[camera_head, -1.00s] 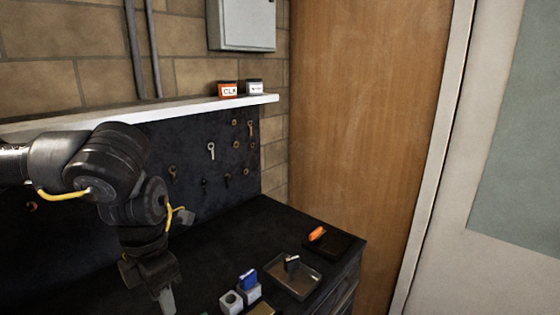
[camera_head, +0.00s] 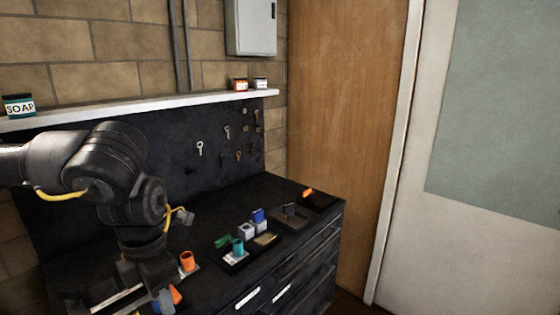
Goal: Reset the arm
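My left arm comes in from the left, bent downward at the elbow, with its black links over the left part of the workbench. My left gripper (camera_head: 160,298) is at the bottom of the picture, pointing down. Only part of a grey finger shows, so its opening and anything between the fingers cannot be made out. A small orange thing shows right beside the finger. My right arm and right gripper are not in view.
The dark workbench (camera_head: 210,205) carries an orange cup (camera_head: 187,261), a tray (camera_head: 236,262) with a teal cup (camera_head: 238,246), and another tray (camera_head: 290,217). A shelf (camera_head: 150,107) holds a SOAP tin (camera_head: 19,105). A wooden door (camera_head: 340,110) stands right.

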